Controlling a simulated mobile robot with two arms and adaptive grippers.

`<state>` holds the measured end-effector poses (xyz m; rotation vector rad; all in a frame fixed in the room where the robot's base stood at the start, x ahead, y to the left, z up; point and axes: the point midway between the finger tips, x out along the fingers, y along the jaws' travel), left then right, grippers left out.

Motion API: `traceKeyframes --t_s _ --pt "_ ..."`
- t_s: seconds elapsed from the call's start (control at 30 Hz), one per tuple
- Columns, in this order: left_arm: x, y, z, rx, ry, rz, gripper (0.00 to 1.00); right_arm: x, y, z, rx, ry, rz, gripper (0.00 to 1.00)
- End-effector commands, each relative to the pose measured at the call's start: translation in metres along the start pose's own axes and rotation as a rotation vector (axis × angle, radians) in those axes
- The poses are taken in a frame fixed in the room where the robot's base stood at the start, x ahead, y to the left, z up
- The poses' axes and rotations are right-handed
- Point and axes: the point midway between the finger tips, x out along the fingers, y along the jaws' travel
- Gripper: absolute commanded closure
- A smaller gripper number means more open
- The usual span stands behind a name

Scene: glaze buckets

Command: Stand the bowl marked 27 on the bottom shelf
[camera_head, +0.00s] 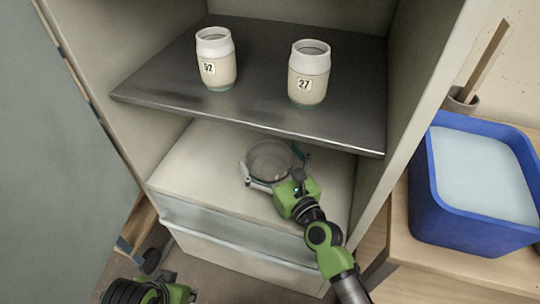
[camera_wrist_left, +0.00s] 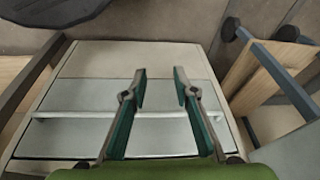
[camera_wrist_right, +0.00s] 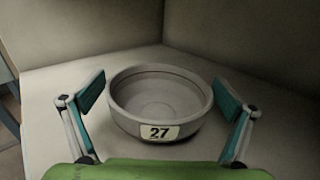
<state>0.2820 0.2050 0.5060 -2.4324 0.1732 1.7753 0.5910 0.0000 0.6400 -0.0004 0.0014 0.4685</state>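The grey bowl marked 27 (camera_wrist_right: 160,101) stands upright on the cabinet's pale bottom shelf (camera_wrist_right: 45,88), label towards the right wrist camera. In the head view the bowl (camera_head: 270,158) sits below the dark shelf's front edge. My right gripper (camera_head: 276,168) is open, one finger on either side of the bowl. In the right wrist view its fingers (camera_wrist_right: 163,95) appear spread clear of the bowl's walls. My left gripper (camera_wrist_left: 160,85) is open and empty, facing the drawer fronts; its arm is at the lower left of the head view.
The dark upper shelf (camera_head: 165,80) carries a jar marked 92 (camera_head: 216,70) and a jar marked 27 (camera_head: 308,85). Drawers (camera_head: 235,232) lie below the bottom shelf. A blue tub (camera_head: 455,220) stands on a wooden table at right. The bottom shelf is otherwise clear.

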Motion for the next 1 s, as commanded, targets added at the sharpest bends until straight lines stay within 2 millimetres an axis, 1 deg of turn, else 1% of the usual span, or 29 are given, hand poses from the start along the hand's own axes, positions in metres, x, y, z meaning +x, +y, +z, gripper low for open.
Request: traceKeyframes --t_s 0.2,0.3,0.37,0.47,0.57,0.7,0.87,1.0 --pt "0.000 0.000 0.000 0.000 0.000 0.000 0.73 0.000 0.000 0.000 0.000 0.000 0.000 0.00" --pt "-0.003 0.000 -0.001 0.000 0.002 0.000 0.73 0.000 0.000 0.005 0.001 0.000 0.000 0.00" --pt "-0.002 0.000 -0.002 0.000 0.004 0.000 0.73 -0.007 0.000 0.002 0.000 0.002 0.000 0.00" --pt "0.002 0.000 -0.001 0.000 -0.002 0.000 0.73 -0.023 0.000 0.002 0.001 0.002 0.000 0.00" --pt "0.013 0.000 0.002 0.001 -0.013 0.000 0.73 -0.045 0.000 0.001 -0.001 0.003 0.000 0.00" --pt "0.020 0.000 0.003 0.001 -0.018 0.000 0.73 -0.076 0.000 0.001 -0.001 0.004 0.001 0.00" --pt "0.020 0.000 0.000 0.001 -0.012 0.000 0.73 -0.103 0.000 0.001 -0.001 0.002 0.002 0.00" --pt "0.010 0.000 -0.005 0.001 0.004 0.000 0.73 -0.116 0.000 0.002 0.000 0.000 0.001 0.00"
